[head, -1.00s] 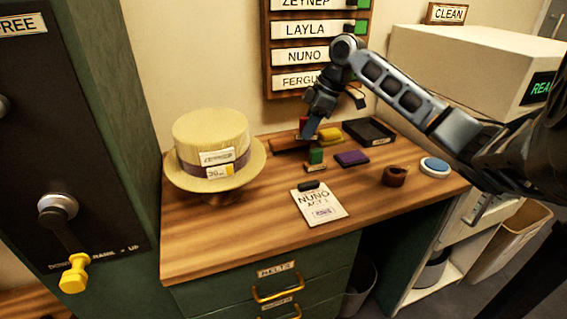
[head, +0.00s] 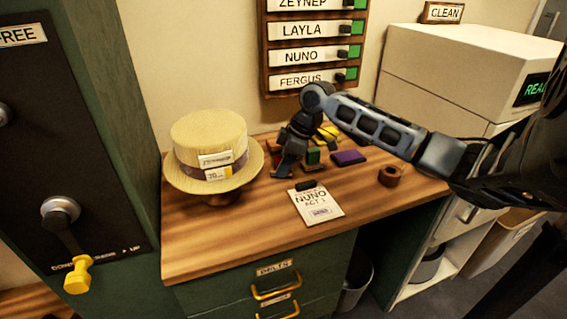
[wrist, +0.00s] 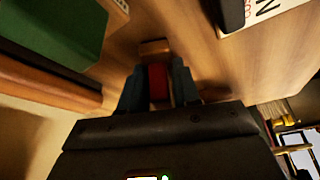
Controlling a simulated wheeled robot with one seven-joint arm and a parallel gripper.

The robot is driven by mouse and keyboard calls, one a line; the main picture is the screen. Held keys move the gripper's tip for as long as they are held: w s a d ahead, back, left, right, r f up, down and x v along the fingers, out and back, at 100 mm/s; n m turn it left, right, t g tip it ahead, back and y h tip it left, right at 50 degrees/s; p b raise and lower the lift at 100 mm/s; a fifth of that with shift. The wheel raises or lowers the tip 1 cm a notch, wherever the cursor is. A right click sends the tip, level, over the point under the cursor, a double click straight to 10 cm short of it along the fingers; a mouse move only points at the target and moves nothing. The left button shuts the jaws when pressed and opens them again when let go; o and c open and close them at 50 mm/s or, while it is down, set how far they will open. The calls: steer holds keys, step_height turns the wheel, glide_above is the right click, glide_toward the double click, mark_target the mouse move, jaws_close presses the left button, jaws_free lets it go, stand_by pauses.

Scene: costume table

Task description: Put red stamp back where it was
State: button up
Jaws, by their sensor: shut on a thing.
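My gripper (head: 286,170) is low over the wooden table, between the straw hat and the green stamp (head: 313,156). In the wrist view my gripper (wrist: 158,88) is shut on the red stamp (wrist: 158,78), whose red body shows between the fingers, with a wooden part beyond the tips. A wooden rack (wrist: 45,82) lies beside the gripper in the wrist view, with the green stamp (wrist: 60,28) close by.
The straw hat (head: 209,143) stands on the left. A purple block (head: 348,157), a yellow object (head: 327,134) and a brown ring-shaped object (head: 391,176) lie to the right. A clipboard card (head: 317,204) lies in front. The table's front left is clear.

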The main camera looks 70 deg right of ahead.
steer(key=o, duration=0.9)
steer(key=shift+f, duration=0.1)
steer(key=shift+c, duration=0.2)
steer(key=b+v, duration=0.1)
steer(key=v, duration=1.1)
